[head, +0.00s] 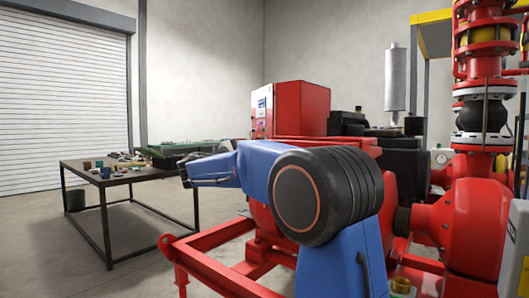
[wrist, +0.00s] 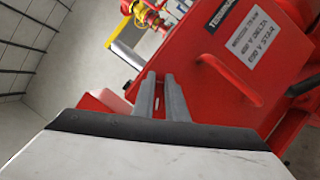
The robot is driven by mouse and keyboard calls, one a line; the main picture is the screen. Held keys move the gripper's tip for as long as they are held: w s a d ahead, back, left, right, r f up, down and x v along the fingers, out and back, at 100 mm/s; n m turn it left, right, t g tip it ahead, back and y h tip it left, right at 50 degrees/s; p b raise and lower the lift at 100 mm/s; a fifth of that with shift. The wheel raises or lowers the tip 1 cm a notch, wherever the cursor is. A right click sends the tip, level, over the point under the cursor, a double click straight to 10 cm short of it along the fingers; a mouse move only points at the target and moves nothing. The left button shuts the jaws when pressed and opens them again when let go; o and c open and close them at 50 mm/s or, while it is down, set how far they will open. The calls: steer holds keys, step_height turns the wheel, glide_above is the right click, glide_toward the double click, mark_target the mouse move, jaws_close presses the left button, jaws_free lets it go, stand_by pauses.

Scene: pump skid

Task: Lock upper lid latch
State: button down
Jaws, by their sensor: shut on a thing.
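The red cabinet (head: 298,108) stands on the skid behind my blue arm in the head view. The fingers are shut on a small part at this edge, which I take to be the upper lid latch. The fingers hide most of it, so its position cannot be told. In the head view I cannot make out the fingertips.
A dark table (head: 130,175) with small parts and a green item stands at the left. Red pump pipework (head: 470,210) stands at the right. The red skid frame (head: 215,270) runs along the floor in front. Open floor lies at the lower left.

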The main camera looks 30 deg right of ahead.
steer(key=shift+w+f+m+g+y, duration=0.15)
steer(key=shift+m+y, duration=0.4)
steer(key=shift+m, duration=0.9)
steer(key=shift+s+f+m+g+y, duration=0.2)
steer(key=shift+m+y, duration=0.35)
steer(key=shift+m, duration=0.9)
steer(key=c, duration=1.8)
jaws_free()
steer(key=shift+r, duration=0.1)
steer(key=shift+o, duration=0.2)
steer(key=shift+w+d, duration=0.1)
steer(key=shift+w, duration=0.15)
steer(key=a, duration=1.7)
steer(key=shift+w+a, duration=0.2)
steer(key=shift+w, duration=0.15)
